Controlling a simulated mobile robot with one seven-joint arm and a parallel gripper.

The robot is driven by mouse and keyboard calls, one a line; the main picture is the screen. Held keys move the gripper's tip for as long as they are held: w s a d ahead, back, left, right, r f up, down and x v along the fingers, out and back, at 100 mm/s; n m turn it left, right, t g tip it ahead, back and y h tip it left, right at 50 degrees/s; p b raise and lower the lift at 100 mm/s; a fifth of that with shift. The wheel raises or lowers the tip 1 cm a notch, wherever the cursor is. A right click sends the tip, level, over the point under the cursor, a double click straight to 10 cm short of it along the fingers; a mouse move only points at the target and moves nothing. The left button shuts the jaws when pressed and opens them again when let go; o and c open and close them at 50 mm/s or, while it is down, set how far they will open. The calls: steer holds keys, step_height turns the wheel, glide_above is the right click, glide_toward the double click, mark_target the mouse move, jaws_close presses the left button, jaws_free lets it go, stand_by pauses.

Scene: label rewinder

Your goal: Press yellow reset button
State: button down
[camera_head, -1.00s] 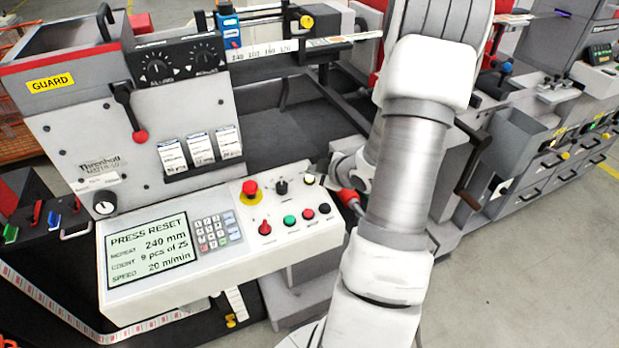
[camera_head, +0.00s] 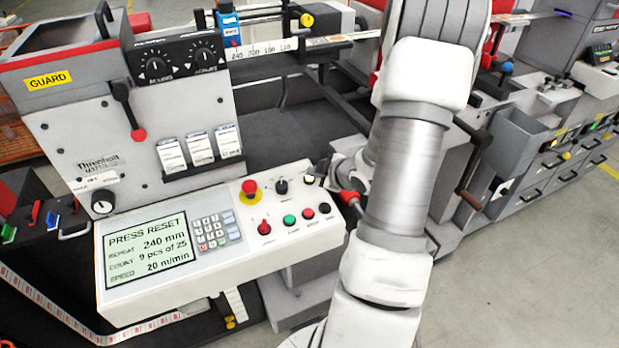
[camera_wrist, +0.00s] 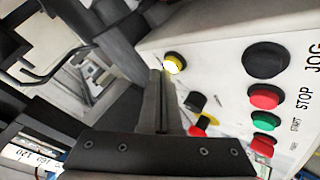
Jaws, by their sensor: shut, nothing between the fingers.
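The yellow reset button (camera_wrist: 175,63) sits in a black collar on the white control panel and looks brightly lit in the wrist view. In the head view the button (camera_head: 309,180) is small and pale at the panel's upper right corner. My gripper (camera_wrist: 158,77) is shut and empty. In the head view my gripper (camera_head: 322,170) is close beside the button, partly hidden by my arm. The display (camera_head: 148,248) reads "PRESS RESET".
Near the button are a black selector knob (camera_head: 281,186) and a red emergency stop (camera_head: 250,188) on yellow. A row of buttons, including a green one (camera_head: 289,220), runs along the panel. A red-handled guard lever (camera_head: 138,134) stands at the left. The panel's right end is near my arm.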

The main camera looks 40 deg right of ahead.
mark_target(315, 188)
steer(key=shift+w+f+b, duration=0.1)
steer(key=shift+f+b, duration=0.35)
steer(key=shift+f, duration=0.05)
stand_by(0.3)
stand_by(0.4)
steer(key=shift+r+p, duration=0.7)
steer(key=shift+r, duration=0.2)
steer(key=shift+r, duration=0.1)
steer(key=r+p, duration=0.2)
steer(key=s+r+p, duration=0.1)
steer(key=r+p, duration=0.1)
steer(key=shift+a+r, duration=0.15)
steer(key=shift+r, duration=0.25)
stand_by(0.3)
